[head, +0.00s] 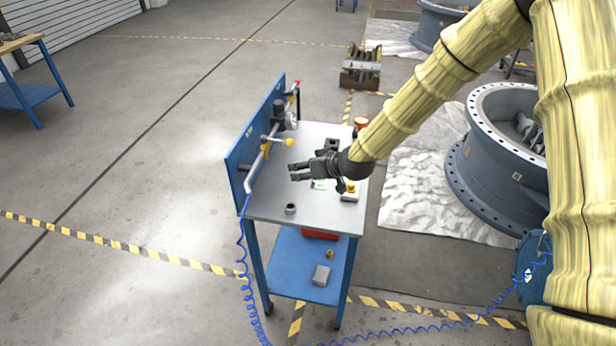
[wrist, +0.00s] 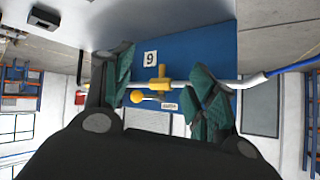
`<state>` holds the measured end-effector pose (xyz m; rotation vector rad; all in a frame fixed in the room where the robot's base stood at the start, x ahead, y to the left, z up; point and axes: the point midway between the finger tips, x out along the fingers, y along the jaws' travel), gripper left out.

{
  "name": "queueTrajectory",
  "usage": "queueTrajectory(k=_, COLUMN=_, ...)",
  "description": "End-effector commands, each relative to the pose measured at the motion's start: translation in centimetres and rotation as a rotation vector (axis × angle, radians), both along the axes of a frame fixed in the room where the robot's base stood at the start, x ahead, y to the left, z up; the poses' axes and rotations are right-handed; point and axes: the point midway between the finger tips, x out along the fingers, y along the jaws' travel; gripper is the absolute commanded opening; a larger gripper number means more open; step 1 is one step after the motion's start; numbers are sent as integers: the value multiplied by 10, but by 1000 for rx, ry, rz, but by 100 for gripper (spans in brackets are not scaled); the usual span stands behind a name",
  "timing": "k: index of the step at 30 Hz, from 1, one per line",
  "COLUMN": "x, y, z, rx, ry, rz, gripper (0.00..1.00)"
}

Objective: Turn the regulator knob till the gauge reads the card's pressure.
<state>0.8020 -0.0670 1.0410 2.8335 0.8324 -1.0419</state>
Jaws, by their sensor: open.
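The regulator with its dark knob (head: 278,107) is on the blue back panel of the cart in the head view. The pale gauge (head: 292,119) is beside it, seen nearly edge-on, so its reading cannot be made out. A small green and white card (head: 320,184) lies on the bench top, partly behind my gripper; its text is too small to read. My gripper (head: 293,172) is open and empty above the bench, nearer the camera than the regulator and apart from it. In the wrist view my open gripper (wrist: 162,62) faces the panel; neither regulator nor gauge can be identified there.
A yellow-handled valve (head: 290,142) sticks out from the pipe; its yellow body (wrist: 160,84) shows between my fingers in the wrist view. A dark ring (head: 291,208) and a yellow-topped box (head: 350,191) stand on the bench (head: 262,205). A blue hose (head: 243,260) hangs at the left.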

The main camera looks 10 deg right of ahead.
Motion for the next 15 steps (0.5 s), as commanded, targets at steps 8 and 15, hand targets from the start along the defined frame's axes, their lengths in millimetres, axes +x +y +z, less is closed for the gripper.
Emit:
queueTrajectory(k=8, x=-10, y=-2, z=-13, rx=-2, ry=25, rz=-9, gripper=58)
queueTrajectory(k=15, x=-10, y=-3, z=-14, rx=-2, ry=26, rz=-10, gripper=58)
